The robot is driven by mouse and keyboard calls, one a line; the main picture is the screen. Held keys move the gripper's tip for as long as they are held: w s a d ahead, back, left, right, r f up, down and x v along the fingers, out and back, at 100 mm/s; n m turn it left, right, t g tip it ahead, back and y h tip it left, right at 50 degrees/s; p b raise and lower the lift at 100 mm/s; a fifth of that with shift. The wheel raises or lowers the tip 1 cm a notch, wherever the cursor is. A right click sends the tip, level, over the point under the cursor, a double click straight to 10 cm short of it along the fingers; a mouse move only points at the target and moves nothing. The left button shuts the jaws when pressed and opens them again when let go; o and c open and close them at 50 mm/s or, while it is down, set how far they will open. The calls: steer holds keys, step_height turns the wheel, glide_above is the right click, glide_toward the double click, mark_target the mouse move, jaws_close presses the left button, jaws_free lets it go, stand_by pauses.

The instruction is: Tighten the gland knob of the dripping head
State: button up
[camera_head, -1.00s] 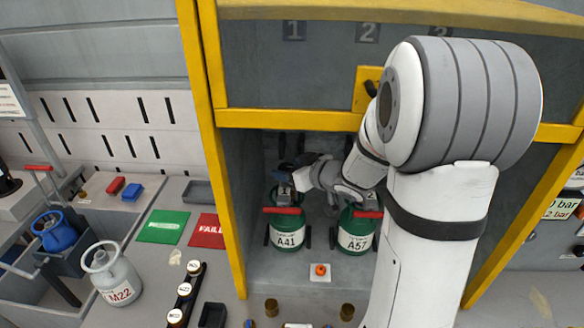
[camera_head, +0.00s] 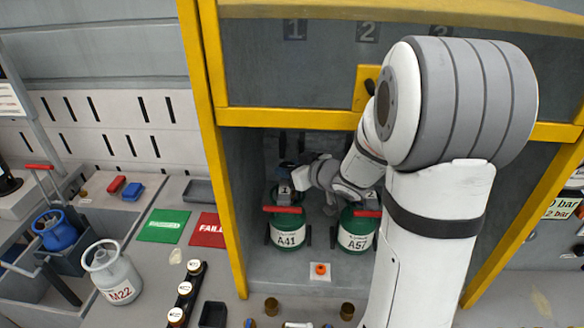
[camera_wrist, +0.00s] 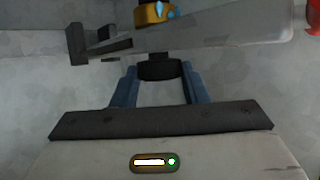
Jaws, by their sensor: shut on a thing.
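My gripper (camera_head: 288,170) reaches into the yellow-framed bay, at the head marked 1 (camera_head: 285,190) above the green cylinder A41 (camera_head: 288,239). In the wrist view, the blue fingers of my gripper (camera_wrist: 160,78) are shut on a black knob (camera_wrist: 160,69), one finger on each side. Beyond the knob is a grey metal body (camera_wrist: 225,30) with a brass nut (camera_wrist: 150,14). Light-blue drops show on the brass nut. The green cylinder A57 (camera_head: 355,240) stands to the right of A41. My wrist and arm hide much of the heads in the head view.
Yellow posts (camera_head: 222,150) and a yellow crossbar frame the bay. A red button (camera_head: 320,269) on a white plate is at the front of the bay floor. Left of it are a green mat (camera_head: 163,226), a red mat (camera_head: 208,230) and the grey cylinder M22 (camera_head: 112,275).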

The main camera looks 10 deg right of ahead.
steer(key=m+h+b, duration=0.1)
steer(key=b, duration=0.1)
steer(key=m+t+h+b, duration=0.1)
steer(key=b, duration=0.1)
steer(key=shift+a+f+h, duration=0.2)
steer(key=shift+f+h, duration=0.05)
steer(key=shift+h, duration=0.15)
steer(key=m+h+b, duration=0.2)
steer(key=b, duration=0.3)
steer(key=shift+r, duration=0.1)
steer(key=shift+r+m+t+b, duration=0.2)
steer(key=shift+m+t+b, duration=0.1)
steer(key=shift+b, duration=0.2)
steer(key=o, duration=1)
steer(key=shift+s, duration=0.1)
steer(key=shift+c, duration=0.2)
steer(key=shift+s, duration=0.1)
steer(key=p+v, duration=0.2)
steer(key=v, duration=0.5)
steer(key=shift+s+r+p, duration=0.2)
steer(key=shift+s+p, duration=0.05)
steer(key=shift+p, duration=0.05)
